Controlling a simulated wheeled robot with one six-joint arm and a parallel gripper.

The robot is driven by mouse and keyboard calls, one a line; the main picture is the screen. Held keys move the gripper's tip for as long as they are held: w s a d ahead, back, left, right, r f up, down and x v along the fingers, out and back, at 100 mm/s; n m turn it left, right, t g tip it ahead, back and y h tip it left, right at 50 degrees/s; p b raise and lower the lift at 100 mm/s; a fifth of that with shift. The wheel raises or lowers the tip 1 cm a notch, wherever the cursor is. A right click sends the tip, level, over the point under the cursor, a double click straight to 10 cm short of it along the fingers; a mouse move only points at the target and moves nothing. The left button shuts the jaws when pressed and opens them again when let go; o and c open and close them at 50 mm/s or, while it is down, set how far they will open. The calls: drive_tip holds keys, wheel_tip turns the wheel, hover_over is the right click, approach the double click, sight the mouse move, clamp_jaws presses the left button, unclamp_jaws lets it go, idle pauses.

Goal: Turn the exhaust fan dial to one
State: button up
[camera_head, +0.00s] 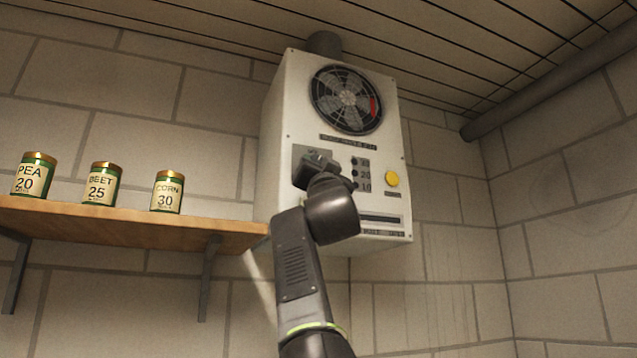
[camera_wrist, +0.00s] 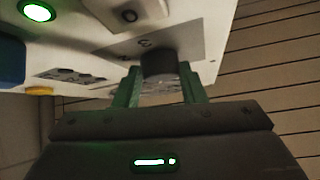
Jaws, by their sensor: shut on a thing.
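The white fan unit (camera_head: 285,150) hangs on the block wall in the head view, with a round fan (camera_head: 347,99) in its upper front. In the wrist view, the dark exhaust fan dial (camera_wrist: 158,65) stands out from a grey plate (camera_wrist: 195,38) on the unit's face. My gripper (camera_wrist: 162,88) has one green finger on each side of the dial and is shut on it. A mark on the plate shows beside the dial, but I cannot read the dial's setting. In the head view my gripper (camera_head: 316,160) covers the dial.
Several small dark controls and a yellow button (camera_head: 392,179) sit right of my gripper. A lit green lamp (camera_wrist: 37,11) and a blue part (camera_wrist: 10,62) show in the wrist view. A wooden shelf (camera_head: 130,226) with cans (camera_head: 100,185) is at left.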

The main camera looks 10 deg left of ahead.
drive_tip(key=shift+s+a+r+m+g+h+p, duration=0.1)
drive_tip(key=shift+a+m+g+h+p, duration=0.1)
drive_tip(key=shift+m+h, duration=1.85)
drive_tip(key=shift+s+a+m+g+h+p, duration=0.15)
drive_tip(key=shift+m+h+p, duration=0.1)
drive_tip(key=shift+m+h, duration=1.75)
drive_tip(key=shift+a+r+m+g+h+p, duration=0.1)
drive_tip(key=shift+a+m+h+p, duration=0.1)
drive_tip(key=shift+m+h, duration=1.8)
drive_tip(key=shift+d+f+m, duration=0.1)
drive_tip(key=shift+f+m, duration=0.05)
drive_tip(key=shift+m, duration=0.5)
drive_tip(key=o, duration=1)
drive_tip(key=shift+s, duration=0.1)
